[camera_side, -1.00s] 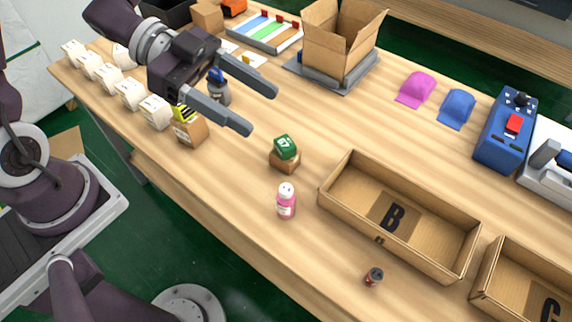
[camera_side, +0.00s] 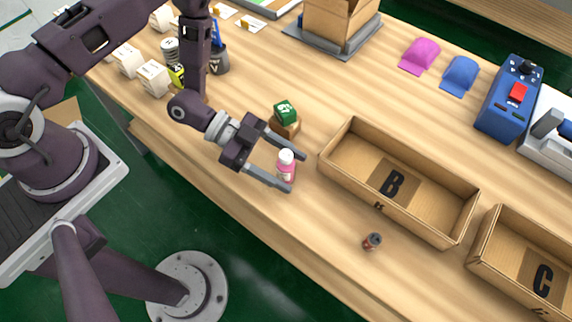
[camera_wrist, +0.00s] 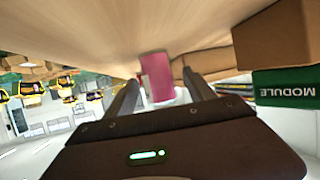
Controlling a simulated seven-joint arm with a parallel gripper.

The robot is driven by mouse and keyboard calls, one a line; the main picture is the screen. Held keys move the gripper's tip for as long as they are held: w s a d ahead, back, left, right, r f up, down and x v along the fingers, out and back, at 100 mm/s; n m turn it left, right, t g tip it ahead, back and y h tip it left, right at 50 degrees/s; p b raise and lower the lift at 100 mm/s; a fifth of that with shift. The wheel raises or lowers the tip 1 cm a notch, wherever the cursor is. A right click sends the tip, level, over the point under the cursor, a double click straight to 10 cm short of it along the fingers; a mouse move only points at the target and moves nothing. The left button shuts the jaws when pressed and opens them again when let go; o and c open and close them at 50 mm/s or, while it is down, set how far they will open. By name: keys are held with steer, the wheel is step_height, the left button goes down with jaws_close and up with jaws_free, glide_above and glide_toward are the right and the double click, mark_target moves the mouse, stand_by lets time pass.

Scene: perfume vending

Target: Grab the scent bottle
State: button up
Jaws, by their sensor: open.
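The scent bottle (camera_side: 286,167) is small and pink with a white cap and stands upright on the table. My gripper (camera_side: 297,172) is low over the table with its fingers apart, one on each side of the bottle. In the wrist view the pink bottle (camera_wrist: 157,77) shows between the two finger tips (camera_wrist: 163,88), with a pale label on its left side. The fingers look apart from it, though I cannot tell whether either one touches it.
A green box (camera_side: 285,112) sits on a brown block (camera_side: 287,130) just behind my gripper. Cardboard tray B (camera_side: 350,205) is to the right, with tray C (camera_side: 487,262) beyond it. A small can (camera_side: 372,242) stands in front of tray B.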

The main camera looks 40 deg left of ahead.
steer(key=shift+d, duration=0.1)
jaws_close()
